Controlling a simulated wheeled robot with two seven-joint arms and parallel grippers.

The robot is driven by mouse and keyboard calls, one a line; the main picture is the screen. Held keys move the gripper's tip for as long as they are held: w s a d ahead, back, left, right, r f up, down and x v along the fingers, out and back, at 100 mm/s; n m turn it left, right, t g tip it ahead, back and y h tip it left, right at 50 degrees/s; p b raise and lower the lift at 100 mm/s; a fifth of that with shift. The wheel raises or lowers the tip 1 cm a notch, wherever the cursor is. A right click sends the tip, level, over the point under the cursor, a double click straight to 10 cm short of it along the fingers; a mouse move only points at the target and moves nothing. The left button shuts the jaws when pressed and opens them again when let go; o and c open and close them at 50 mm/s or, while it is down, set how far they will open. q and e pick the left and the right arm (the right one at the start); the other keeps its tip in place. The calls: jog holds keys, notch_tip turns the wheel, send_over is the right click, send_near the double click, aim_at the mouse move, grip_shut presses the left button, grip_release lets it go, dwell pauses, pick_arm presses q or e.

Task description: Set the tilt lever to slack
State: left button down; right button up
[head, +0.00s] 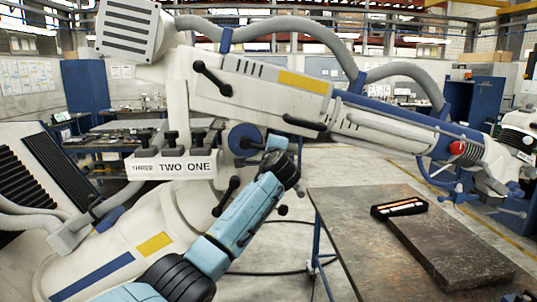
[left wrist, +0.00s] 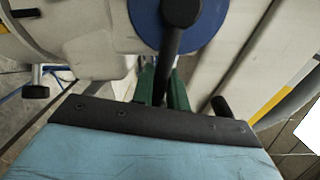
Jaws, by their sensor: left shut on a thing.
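A black lever (left wrist: 172,62) comes off the hub of a blue disc (head: 244,140) on the arm's joint; the disc also shows in the left wrist view (left wrist: 208,22). No label marks this lever as the tilt lever. My left gripper (head: 277,144) is shut on the lever beside the disc. In the left wrist view its green fingers (left wrist: 162,90) stand on both sides of the black shaft. The lever's far end is partly hidden by the fingers. My right gripper is not in view.
Other black levers stick out at the upper arm (head: 212,78), under the arm (head: 304,123) and on the lower body (head: 225,196). Black knobs stand on a block labelled THREE, TWO, ONE (head: 172,167). A dark worktable (head: 345,240) at right bears a small black tray (head: 399,208).

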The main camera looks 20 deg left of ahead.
pick_arm(q)
jog(key=shift+r, duration=0.2)
dwell(0.4)
jog(key=c, duration=1.4)
grip_release()
jog(key=shift+c, duration=0.2)
jog(key=b+v, duration=0.2)
jog(key=v, duration=1.1)
jog(key=shift+s, duration=0.2)
